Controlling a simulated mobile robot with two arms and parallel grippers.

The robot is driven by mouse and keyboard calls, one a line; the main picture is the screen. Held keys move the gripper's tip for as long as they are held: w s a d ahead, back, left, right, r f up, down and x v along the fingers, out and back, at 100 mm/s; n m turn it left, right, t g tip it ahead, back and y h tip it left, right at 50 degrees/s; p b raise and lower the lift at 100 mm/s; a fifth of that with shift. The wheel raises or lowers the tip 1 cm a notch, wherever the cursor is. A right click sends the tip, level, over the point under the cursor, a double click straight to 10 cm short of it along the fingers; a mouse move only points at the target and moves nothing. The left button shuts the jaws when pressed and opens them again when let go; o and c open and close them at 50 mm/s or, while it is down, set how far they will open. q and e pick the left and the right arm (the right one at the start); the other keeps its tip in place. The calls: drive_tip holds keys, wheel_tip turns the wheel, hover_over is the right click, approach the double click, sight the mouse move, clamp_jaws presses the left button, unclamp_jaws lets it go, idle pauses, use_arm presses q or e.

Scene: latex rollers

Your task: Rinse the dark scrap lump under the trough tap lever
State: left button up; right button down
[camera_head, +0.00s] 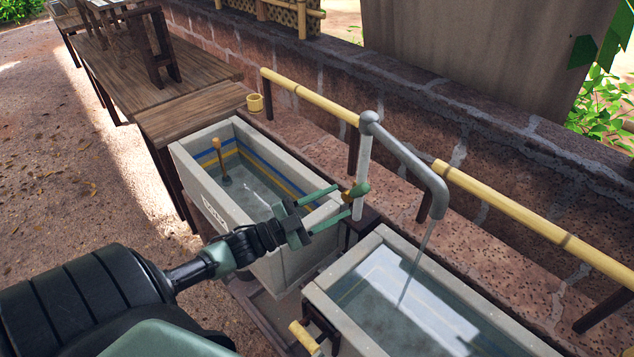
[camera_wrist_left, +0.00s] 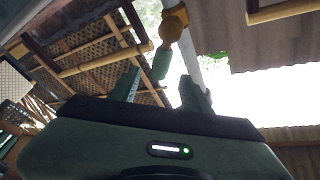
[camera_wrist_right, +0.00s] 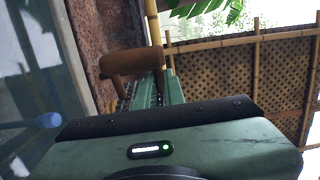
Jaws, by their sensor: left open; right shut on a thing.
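The grey tap (camera_head: 405,160) stands between the troughs, and a thin water stream (camera_head: 413,262) runs from its spout into the near trough (camera_head: 320,300). The tap lever (camera_head: 358,190) has a yellow collar and a green handle, which also shows in the left wrist view (camera_wrist_left: 162,62). My left gripper (camera_head: 343,202) is open with its fingers around or just short of the lever; contact is unclear. In the right wrist view my right gripper (camera_wrist_right: 160,82) is shut on the brown scrap lump (camera_wrist_right: 130,63). The head view does not show that gripper or the lump.
A second water-filled trough (camera_head: 205,178) with a wooden-handled tool (camera_head: 220,160) stands behind. A bamboo rail (camera_head: 545,232) and stone wall (camera_head: 480,130) run along the far side. Wooden tables (camera_head: 190,115) stand at upper left. A blue rod-like thing (camera_wrist_right: 30,122) shows in the right wrist view.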

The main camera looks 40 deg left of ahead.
use_arm(q)
drive_tip(key=shift+b+v, duration=0.35)
drive_tip(key=shift+v, duration=2.05)
drive_tip(key=shift+s, duration=0.1)
